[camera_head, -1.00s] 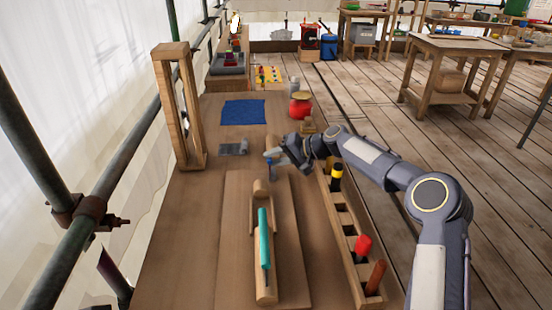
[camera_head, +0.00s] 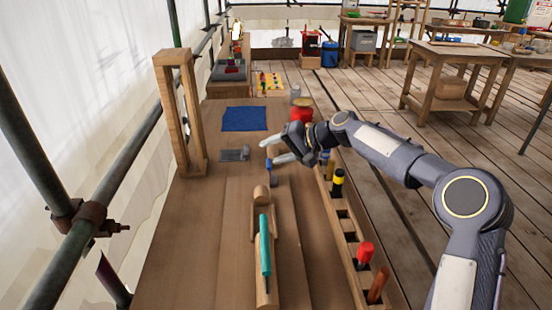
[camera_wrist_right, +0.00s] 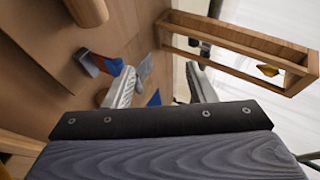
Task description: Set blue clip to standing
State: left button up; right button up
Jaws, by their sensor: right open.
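The blue clip (camera_head: 273,180) is a small blue-grey piece on the bench, just beyond the far end of a wooden spindle. In the right wrist view a blue piece with an orange-red part (camera_wrist_right: 92,64) lies left of the fingers; it seems to be the clip. Whether it stands or lies is too small to tell. My right gripper (camera_head: 271,153) is just beyond the clip, its fingers apart. In the wrist view the gripper (camera_wrist_right: 160,83) has nothing between its fingers. My left gripper is out of view.
A wooden rack (camera_head: 350,250) holds tools at the right. A tall wooden frame (camera_head: 185,110) stands left. A grey plate (camera_head: 235,154) and a blue cloth (camera_head: 244,118) lie behind.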

jog(key=s+r+b, duration=0.1)
jog(key=s+r, duration=0.3)
jog(key=s, duration=0.5)
jog(key=shift+s+a+r, duration=0.35)
jog(key=shift+a, duration=0.1)
jog(key=shift+c, duration=0.3)
